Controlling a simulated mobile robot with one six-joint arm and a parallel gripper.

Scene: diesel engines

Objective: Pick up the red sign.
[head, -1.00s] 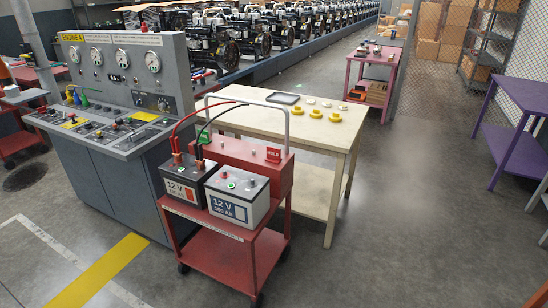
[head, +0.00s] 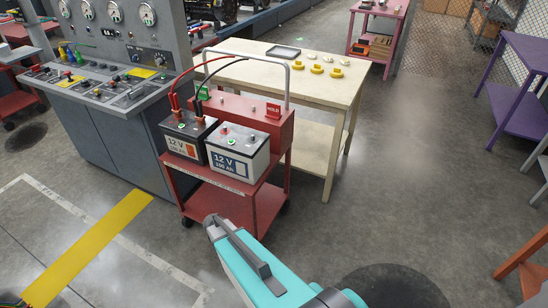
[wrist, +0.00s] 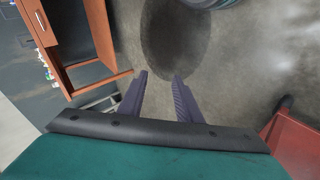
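The small red sign (head: 273,110) with white lettering stands upright on top of the red box at the back of the red battery cart, near its right end. A green sign (head: 204,93) stands near the left end of the same box. My gripper (wrist: 161,77) shows in the wrist view with its two dark fingers apart and nothing between them, over bare floor. In the head view my teal arm is at the bottom, in front of the cart, well apart from the sign; the fingers cannot be made out there. The wrist view does not show the red sign.
The red cart (head: 235,199) carries two 12 V batteries with cables and a grey hoop handle. A cream table (head: 262,62) with yellow parts stands behind it, a grey control console (head: 110,125) to the left. A purple table (head: 515,105) is far right. Floor right of the cart is clear.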

